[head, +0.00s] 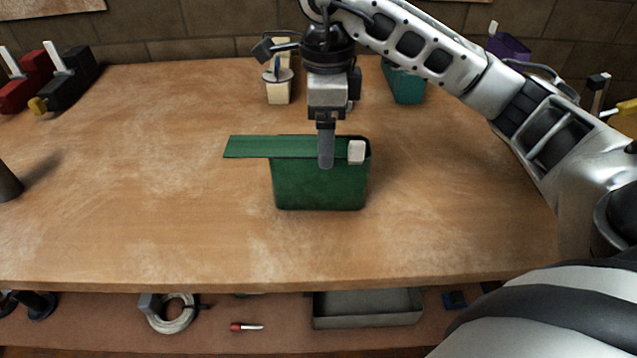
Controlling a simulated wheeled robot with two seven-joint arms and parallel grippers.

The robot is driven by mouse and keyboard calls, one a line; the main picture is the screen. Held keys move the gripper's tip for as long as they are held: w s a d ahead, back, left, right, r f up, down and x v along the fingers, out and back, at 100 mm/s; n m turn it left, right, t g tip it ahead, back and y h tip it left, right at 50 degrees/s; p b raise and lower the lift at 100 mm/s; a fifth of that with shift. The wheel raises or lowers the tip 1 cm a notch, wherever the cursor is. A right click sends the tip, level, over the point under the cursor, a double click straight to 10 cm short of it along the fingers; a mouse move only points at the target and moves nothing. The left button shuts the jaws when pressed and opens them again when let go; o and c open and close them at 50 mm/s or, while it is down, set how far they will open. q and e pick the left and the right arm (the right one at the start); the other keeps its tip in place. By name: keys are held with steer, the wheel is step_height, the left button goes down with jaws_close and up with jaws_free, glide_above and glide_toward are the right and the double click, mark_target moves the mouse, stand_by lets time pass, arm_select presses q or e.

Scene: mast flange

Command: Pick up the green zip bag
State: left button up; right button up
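The green zip bag (320,188) stands upright in the middle of the wooden table. A flat green flap (250,147) reaches out from its top to the left. A small pale block (356,152) sits at its top right corner. My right gripper (326,160) comes down from above, pointing straight down at the bag's top. It is seen edge-on, so only one finger shows, overlapping the bag's upper part. Whether it touches the bag or is open cannot be told. My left gripper is not in view.
Pale containers (278,92) and a teal bin (407,86) stand behind. Red and black holders (66,80) are at the far left, a dark object (8,183) at the left edge. A lower shelf holds a grey tray (367,308) and a screwdriver (246,327). The table's front is clear.

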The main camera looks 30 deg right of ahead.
mark_target(320, 175)
steer(key=shift+w+a+f, duration=0.15)
steer(key=shift+w+f, duration=0.05)
steer(key=shift+f, duration=1.8)
steer(key=shift+w+a+f, duration=0.1)
steer(key=shift+w+f, duration=0.05)
steer(key=shift+f, duration=1.8)
steer(key=c, duration=1.1)
